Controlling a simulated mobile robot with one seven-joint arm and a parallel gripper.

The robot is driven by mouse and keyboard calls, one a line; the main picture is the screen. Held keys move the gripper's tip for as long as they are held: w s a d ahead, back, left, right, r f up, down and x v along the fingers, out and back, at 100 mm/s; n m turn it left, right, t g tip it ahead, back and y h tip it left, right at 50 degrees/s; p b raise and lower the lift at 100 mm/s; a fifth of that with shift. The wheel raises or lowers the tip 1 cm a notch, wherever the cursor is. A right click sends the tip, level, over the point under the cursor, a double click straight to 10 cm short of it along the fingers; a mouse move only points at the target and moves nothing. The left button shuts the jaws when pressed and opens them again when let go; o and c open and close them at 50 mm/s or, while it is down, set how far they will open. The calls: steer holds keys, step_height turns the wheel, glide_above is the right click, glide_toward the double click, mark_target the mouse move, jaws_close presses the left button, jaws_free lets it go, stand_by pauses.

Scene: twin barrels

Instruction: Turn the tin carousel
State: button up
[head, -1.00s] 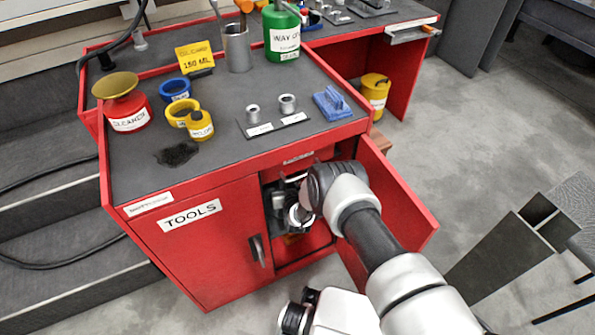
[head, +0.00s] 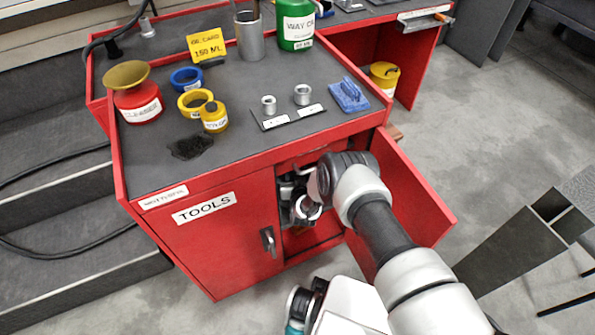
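A red cabinet (head: 215,245) labelled TOOLS stands in the middle of the head view. Its right door (head: 408,190) is swung open and its left door is shut. My arm reaches into the open compartment, and my gripper is mostly hidden by my own wrist and the cabinet front. A light ring-shaped part (head: 307,209) shows in the opening by my wrist. I cannot tell whether it belongs to the tin carousel. No tin carousel can be clearly made out, and the inside of the compartment is dark and largely covered.
The open door closes in the arm's right side.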

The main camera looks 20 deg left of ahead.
steer(key=p+v, duration=0.5)
steer(key=v, duration=1.2)
steer(key=shift+d+r, duration=0.15)
steer(key=shift+r, duration=0.05)
